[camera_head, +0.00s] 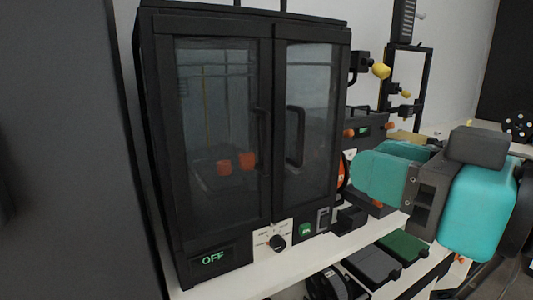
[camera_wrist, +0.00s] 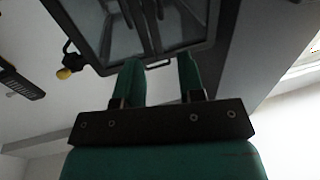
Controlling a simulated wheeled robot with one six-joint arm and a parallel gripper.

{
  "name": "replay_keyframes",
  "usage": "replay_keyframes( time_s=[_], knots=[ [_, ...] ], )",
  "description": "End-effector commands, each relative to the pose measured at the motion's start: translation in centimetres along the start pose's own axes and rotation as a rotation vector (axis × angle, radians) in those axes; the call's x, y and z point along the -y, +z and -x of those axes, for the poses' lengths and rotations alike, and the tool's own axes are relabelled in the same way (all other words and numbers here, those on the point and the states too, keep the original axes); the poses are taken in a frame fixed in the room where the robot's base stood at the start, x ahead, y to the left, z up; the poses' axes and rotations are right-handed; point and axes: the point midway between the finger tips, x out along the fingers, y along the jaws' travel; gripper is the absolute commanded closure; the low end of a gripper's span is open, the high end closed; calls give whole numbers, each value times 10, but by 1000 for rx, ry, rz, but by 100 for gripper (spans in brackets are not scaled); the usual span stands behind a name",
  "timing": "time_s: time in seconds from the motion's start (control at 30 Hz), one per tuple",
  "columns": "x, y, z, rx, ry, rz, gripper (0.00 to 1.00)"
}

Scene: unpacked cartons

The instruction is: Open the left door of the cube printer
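The cube printer (camera_head: 264,30) is a black cabinet with two glass doors, standing on a white shelf. Its left door (camera_head: 215,100) looks shut, with a dark vertical handle (camera_head: 260,140) along its right edge. The right door (camera_head: 318,120) also looks shut, with its handle (camera_head: 295,136) beside the first. Orange objects (camera_head: 235,163) show dimly through the left glass. My gripper (camera_head: 368,168) is right of the printer, apart from both handles. In the wrist view its two teal fingers (camera_wrist: 160,72) are spread with nothing between them, and the printer's dark frame (camera_wrist: 92,57) shows beyond them.
A panel reading OFF (camera_head: 213,258) and a knob (camera_head: 277,243) are below the doors. Another machine (camera_head: 372,130) stands behind my gripper. Dark and green boxes (camera_head: 403,246) lie below the white shelf (camera_head: 270,272). A dark wall (camera_head: 65,150) is at the left.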

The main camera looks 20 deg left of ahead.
Motion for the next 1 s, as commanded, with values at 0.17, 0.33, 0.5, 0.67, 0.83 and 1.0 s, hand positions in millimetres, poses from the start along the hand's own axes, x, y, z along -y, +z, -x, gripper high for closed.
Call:
replay_keyframes(
  time_s=[0.17,0.33,0.5,0.67,0.83,1.0],
  knots=[
    [1,-6,-20,5,-4,-3,64],
    [2,-8,-37,6,-13,-2,64],
    [1,-8,-49,7,-11,-2,64],
    [0,-8,-66,6,-1,-3,64],
    [0,-8,-103,6,-2,-1,64],
    [0,-8,-136,4,-1,1,64]
  ],
)
